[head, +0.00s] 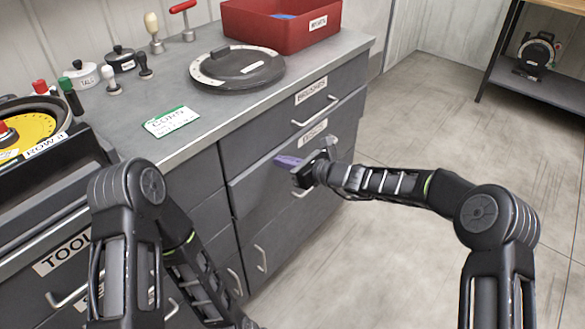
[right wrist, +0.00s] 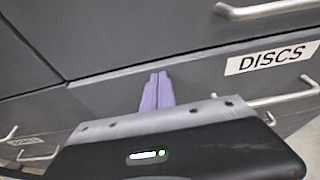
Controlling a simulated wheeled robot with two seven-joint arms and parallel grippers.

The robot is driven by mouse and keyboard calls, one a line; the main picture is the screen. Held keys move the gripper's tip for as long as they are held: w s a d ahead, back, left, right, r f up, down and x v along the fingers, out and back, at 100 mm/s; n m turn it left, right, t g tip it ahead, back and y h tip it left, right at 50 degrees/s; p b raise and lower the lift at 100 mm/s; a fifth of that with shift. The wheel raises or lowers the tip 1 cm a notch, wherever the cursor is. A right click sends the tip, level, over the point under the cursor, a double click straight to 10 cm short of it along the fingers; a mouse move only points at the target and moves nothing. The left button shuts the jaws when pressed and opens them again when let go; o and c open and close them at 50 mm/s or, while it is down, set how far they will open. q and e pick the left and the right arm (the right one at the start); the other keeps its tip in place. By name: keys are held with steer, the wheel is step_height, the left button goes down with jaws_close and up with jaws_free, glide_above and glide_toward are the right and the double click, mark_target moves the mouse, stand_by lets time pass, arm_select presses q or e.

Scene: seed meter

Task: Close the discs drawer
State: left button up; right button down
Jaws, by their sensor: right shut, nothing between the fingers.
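The discs drawer (head: 258,193) is the grey front below the brushes drawer (head: 266,122). Its white label reads DISCS in the right wrist view (right wrist: 272,58), where its bar handle (right wrist: 285,99) also shows. In the head view its top edge seems to stand slightly proud of the cabinet; I cannot tell by how much. My right gripper (head: 284,161) is shut and empty, its purple fingers at the drawer front, left of the label and handle. The fingertips (right wrist: 158,80) appear close to or touching the front. My left gripper is not visible.
The worktop holds a round dark lidded disc (head: 238,69), a green-white card (head: 171,121), a red bin (head: 270,28) and small tools. A yellow-plated machine (head: 32,132) stands at left. Open floor (head: 420,125) lies right of the cabinet.

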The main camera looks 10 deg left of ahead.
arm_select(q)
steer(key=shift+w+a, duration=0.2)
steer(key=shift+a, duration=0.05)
arm_select(e)
steer(key=shift+w+a+r, duration=0.25)
steer(key=shift+w+a, duration=0.2)
steer(key=shift+a, duration=0.25)
steer(key=shift+r, duration=0.1)
